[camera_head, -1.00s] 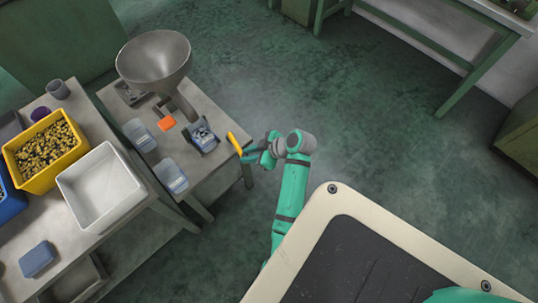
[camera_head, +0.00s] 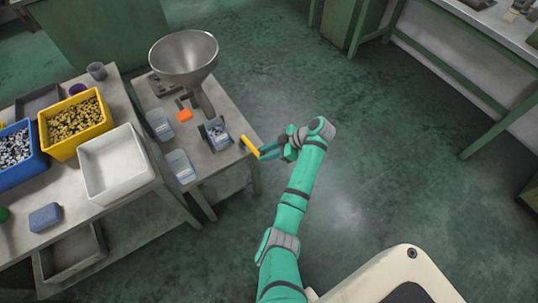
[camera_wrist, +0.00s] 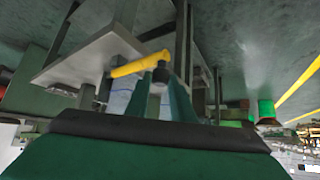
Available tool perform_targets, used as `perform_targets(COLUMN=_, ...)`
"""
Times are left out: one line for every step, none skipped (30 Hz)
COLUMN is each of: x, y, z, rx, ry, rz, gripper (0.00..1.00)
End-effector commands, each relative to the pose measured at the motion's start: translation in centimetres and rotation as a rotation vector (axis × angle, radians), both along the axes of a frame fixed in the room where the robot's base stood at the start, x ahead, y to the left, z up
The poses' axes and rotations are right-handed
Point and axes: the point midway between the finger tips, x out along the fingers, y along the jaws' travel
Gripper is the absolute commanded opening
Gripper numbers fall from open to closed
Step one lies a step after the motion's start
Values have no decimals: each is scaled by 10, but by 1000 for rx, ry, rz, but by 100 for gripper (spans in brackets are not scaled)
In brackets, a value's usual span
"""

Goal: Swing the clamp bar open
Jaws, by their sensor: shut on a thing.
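The clamp bar (camera_head: 250,146) is a short yellow bar at the right edge of the small metal table in the head view. It stands out to the right of the bin of parts (camera_head: 217,136) in its dark holder. My gripper (camera_head: 265,152) is shut on the bar, with my green arm reaching up to it from below. In the wrist view the yellow bar (camera_wrist: 138,66) runs slantwise across the tips of my gripper (camera_wrist: 161,78). The bar's pivot is too small to make out.
A metal hopper (camera_head: 183,52) stands over the small table (camera_head: 222,165). Clear bins (camera_head: 159,125) and an orange piece (camera_head: 184,115) are on it. A bench at left holds a yellow bin (camera_head: 73,126) and a white bin (camera_head: 117,166). The floor (camera_head: 390,150) at right is clear.

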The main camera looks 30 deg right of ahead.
Motion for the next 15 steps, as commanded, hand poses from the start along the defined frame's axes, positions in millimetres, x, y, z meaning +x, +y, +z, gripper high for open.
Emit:
perform_targets(x=0, y=-3, z=-1, rx=-4, ry=1, rz=-6, gripper=0)
perform_targets(x=0, y=-3, z=-2, rx=-4, ry=1, rz=-6, gripper=0)
perform_targets(x=0, y=-3, z=-2, rx=-4, ry=1, rz=-6, gripper=0)
perform_targets(x=0, y=-3, z=-2, rx=-5, ry=1, rz=-6, gripper=0)
perform_targets(x=0, y=-3, z=-2, rx=-6, ry=1, rz=-7, gripper=0)
perform_targets(x=0, y=-3, z=-2, rx=-5, ry=1, rz=-8, gripper=0)
perform_targets(x=0, y=-3, z=-2, rx=-5, ry=1, rz=-8, gripper=0)
perform_targets(x=0, y=-3, z=-2, rx=-6, ry=2, rz=-8, gripper=0)
perform_targets(x=0, y=-3, z=-2, rx=-6, ry=2, rz=-8, gripper=0)
perform_targets(x=0, y=-3, z=-2, rx=-6, ry=2, rz=-8, gripper=29)
perform_targets(x=0, y=-2, z=-2, rx=-6, ry=2, rz=-8, gripper=36)
perform_targets(x=0, y=-2, z=-2, rx=-5, ry=1, rz=-6, gripper=40)
perform_targets(x=0, y=-1, z=-2, rx=-5, ry=1, rz=-5, gripper=40)
perform_targets(x=0, y=-1, z=-1, rx=-5, ry=1, rz=-5, gripper=40)
perform_targets(x=0, y=-1, z=-1, rx=-4, ry=1, rz=-4, gripper=40)
